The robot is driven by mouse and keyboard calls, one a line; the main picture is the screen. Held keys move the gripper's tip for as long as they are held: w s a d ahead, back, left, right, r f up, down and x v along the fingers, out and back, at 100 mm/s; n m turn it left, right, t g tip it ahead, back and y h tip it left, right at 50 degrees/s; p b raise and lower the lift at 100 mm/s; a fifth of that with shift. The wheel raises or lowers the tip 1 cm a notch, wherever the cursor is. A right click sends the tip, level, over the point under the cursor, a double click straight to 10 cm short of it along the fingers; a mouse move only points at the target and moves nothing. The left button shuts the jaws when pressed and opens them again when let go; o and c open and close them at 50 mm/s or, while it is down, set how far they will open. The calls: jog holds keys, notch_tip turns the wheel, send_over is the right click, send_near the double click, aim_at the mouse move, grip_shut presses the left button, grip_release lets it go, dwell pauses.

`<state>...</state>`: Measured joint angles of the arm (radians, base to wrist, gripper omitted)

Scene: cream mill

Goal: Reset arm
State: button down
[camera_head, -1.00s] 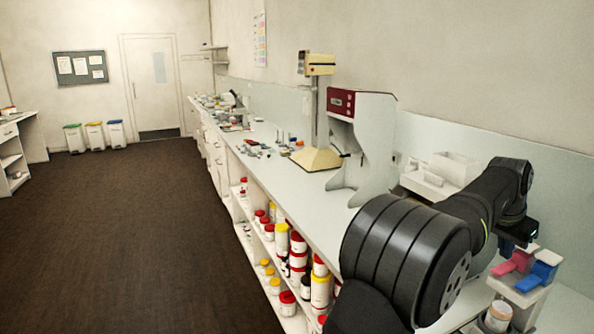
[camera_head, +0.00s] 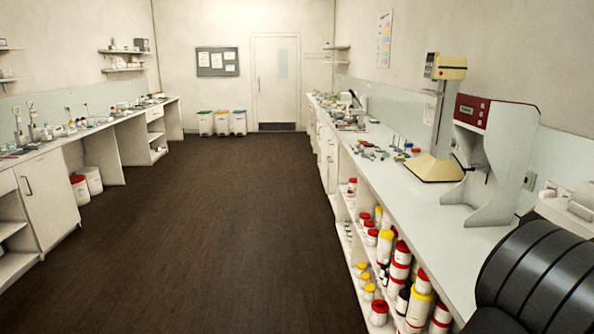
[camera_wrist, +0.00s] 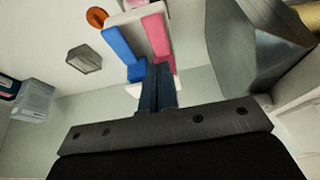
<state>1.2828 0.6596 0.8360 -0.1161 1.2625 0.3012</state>
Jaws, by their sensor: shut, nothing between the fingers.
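My gripper (camera_wrist: 157,78) shows in the wrist view with its two dark fingers together, shut and empty. Past the fingertips are a blue item (camera_wrist: 121,47) and a pink item (camera_wrist: 156,40) on a white holder. From this view I cannot tell the gap between the fingertips and the holder. In the head view only a black part of my arm shows at the lower right; the gripper is outside that view.
A long counter (camera_head: 398,190) runs along the right wall, with a red and white machine (camera_head: 492,150) and a scale-like stand (camera_head: 436,166). Jars fill the shelf below. The dark floor (camera_head: 215,220) is clear. A grey tray (camera_wrist: 84,59) shows in the wrist view.

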jog(key=shift+f, duration=2.9)
jog(key=c, duration=1.6)
grip_release()
jog(key=shift+a+r, duration=0.15)
jog(key=shift+a, duration=0.05)
jog(key=o, duration=1.6)
jog(key=s+a+r, duration=0.2)
jog(key=a+r, duration=0.2)
jog(key=a, duration=0.6)
jog(key=x, duration=0.9)
jog(key=shift+f, duration=0.4)
jog(key=shift+s+r, duration=0.1)
jog(key=v, duration=0.9)
jog(key=shift+r, duration=0.4)
